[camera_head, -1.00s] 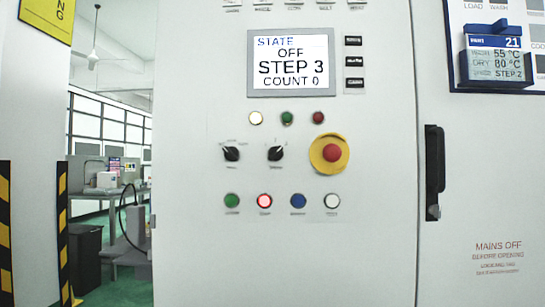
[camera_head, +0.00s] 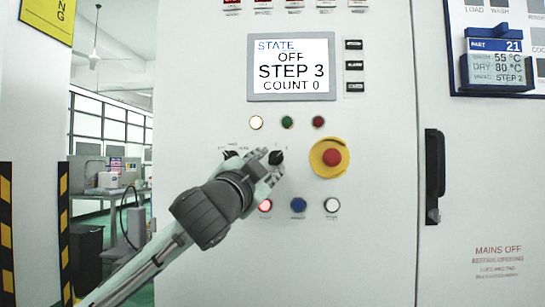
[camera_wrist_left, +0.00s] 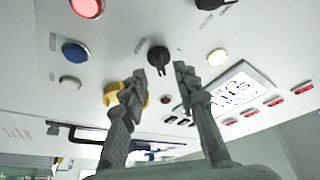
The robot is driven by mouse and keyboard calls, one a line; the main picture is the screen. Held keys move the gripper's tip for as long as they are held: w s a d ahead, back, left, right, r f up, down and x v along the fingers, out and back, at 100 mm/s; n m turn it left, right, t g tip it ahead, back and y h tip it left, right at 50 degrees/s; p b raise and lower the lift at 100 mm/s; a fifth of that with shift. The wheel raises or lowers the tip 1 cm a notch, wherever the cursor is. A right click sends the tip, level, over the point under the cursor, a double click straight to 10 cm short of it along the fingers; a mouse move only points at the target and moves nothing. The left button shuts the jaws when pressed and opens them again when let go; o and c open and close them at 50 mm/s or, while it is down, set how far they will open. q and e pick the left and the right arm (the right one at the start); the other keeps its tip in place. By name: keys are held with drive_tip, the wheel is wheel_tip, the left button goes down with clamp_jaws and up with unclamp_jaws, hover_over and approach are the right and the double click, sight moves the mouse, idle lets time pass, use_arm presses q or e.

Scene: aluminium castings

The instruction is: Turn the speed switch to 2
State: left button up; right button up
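Two black rotary switches sit side by side on the pale panel below the row of lamps. The right switch (camera_head: 277,157) shows at the fingertips of my left gripper (camera_head: 269,163). My right gripper is not in view.
A yellow-ringed red emergency stop (camera_head: 330,156) is close to the right of the switches. Buttons, including a lit red one (camera_head: 265,205) and a blue one (camera_head: 298,204), lie below. The screen (camera_head: 291,66) reads OFF, STEP 3, COUNT 0. A black door handle (camera_head: 434,175) is farther right.

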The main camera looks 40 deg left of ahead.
sight(275, 158)
use_arm(q)
drive_tip(key=shift+p+x, duration=0.3)
drive_tip(key=shift+x, duration=1.3)
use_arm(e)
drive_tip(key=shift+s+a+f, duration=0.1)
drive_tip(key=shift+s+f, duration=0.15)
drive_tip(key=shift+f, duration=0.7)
use_arm(q)
drive_tip(key=shift+c, duration=0.5)
clamp_jaws()
